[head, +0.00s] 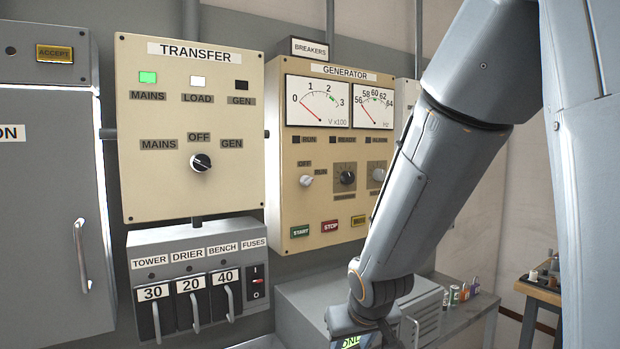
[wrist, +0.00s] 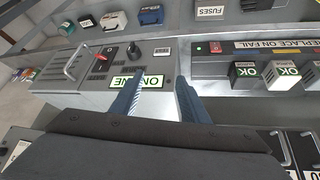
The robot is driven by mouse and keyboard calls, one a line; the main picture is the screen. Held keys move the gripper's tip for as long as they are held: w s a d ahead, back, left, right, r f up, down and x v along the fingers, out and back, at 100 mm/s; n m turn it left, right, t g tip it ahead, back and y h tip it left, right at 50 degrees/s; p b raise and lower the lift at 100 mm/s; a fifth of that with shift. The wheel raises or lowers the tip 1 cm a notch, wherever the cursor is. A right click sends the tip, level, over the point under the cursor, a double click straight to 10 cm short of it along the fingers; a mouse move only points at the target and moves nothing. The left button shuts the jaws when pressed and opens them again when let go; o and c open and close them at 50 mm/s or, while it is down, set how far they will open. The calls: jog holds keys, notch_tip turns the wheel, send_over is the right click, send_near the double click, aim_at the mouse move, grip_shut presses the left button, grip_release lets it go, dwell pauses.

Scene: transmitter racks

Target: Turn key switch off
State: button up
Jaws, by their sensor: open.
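My gripper (wrist: 160,83) is open, with its two blue fingers apart and nothing seen between them. In the wrist view the fingers reach over the top of a grey cabinet (wrist: 75,92). A lit sign reading ON LINE (wrist: 128,82) lies beside the left finger. In the head view my forearm hides most of this panel.
The transfer panel (head: 130,190) has a black rotary knob (head: 200,162). The generator panel (head: 278,205) has meters and knobs, partly behind my arm. Fuse handles (head: 190,300) stick out below. A handle (wrist: 75,62) stands on the cabinet. A unit with a red switch (wrist: 214,47) is right.

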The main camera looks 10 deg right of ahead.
jog(key=w+d+r+t+p, duration=0.2)
jog(key=w+r+t, duration=0.3)
jog(key=w+r, duration=0.6)
jog(key=n+t+y+p, duration=0.2)
jog(key=n+t+y, duration=0.1)
jog(key=t+y, duration=0.3)
send_near(310, 182)
jog(key=w, duration=0.1)
jog(key=shift+p+x, duration=1.2)
jog(key=shift+x, duration=2.8)
jog(key=shift+a, duration=0.15)
jog(key=c, duration=1)
jog(key=shift+n, duration=0.3)
